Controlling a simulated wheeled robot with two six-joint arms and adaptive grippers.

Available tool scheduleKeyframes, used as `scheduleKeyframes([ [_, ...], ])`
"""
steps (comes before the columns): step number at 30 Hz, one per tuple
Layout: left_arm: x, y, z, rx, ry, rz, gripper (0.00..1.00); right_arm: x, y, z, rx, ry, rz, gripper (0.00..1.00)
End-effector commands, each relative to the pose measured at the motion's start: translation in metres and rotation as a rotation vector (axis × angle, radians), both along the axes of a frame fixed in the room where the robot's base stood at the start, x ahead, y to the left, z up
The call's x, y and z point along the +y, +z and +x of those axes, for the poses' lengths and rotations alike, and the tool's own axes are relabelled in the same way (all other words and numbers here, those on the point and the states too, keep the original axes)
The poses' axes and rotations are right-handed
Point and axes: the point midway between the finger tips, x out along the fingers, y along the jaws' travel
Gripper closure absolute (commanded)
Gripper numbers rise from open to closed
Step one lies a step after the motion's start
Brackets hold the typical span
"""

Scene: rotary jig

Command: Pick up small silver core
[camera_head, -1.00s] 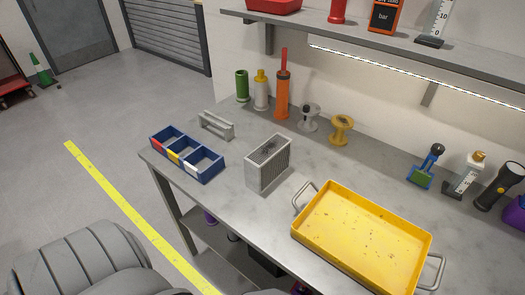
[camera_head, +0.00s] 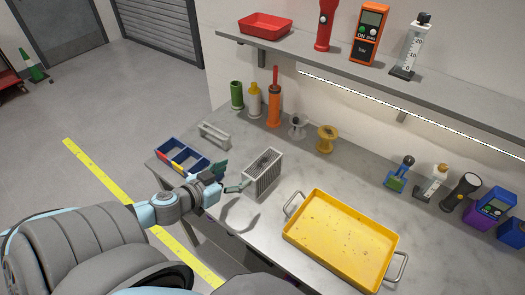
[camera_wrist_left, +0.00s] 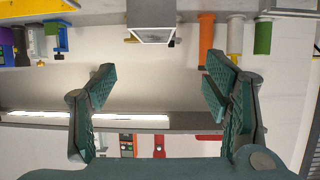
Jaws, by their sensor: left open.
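In the left wrist view, which is upside down, the open fingers (camera_wrist_left: 160,78) are empty, and part of a grey block, likely the core (camera_wrist_left: 151,35), shows at the top, beyond the fingertips. My right gripper is not in view.
A blue divided bin tray (camera_head: 169,148) and a grey bracket (camera_head: 214,134) stand left of the core. A yellow tray (camera_head: 340,240) lies to the right. Bottles and spools, including a yellow spool (camera_head: 326,139), line the wall under a shelf (camera_head: 350,80).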

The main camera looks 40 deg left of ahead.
Motion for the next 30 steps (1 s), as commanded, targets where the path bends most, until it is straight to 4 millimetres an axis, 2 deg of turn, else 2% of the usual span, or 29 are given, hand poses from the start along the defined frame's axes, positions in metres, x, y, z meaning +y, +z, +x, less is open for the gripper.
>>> scheduleKeyframes([
  [3,-0.001,-0.012,0.017,-0.007,-0.001,-0.009,0.30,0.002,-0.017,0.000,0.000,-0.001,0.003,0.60],
  [6,-0.002,-0.030,0.039,-0.010,-0.002,-0.006,0.30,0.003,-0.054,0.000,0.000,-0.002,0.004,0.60],
  [10,-0.003,-0.040,0.065,-0.008,0.002,-0.008,0.30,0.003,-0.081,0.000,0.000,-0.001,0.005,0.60],
  [15,-0.004,-0.041,0.082,-0.005,0.002,-0.007,0.30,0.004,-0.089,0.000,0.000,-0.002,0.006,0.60],
  [21,-0.010,-0.058,0.115,-0.006,0.004,-0.013,0.30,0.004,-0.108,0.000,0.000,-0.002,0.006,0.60],
  [24,-0.010,-0.061,0.126,-0.004,0.002,-0.010,0.30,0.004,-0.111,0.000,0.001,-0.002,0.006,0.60],
  [30,-0.010,-0.059,0.127,-0.001,0.000,-0.007,0.30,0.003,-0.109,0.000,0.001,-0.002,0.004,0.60],
])
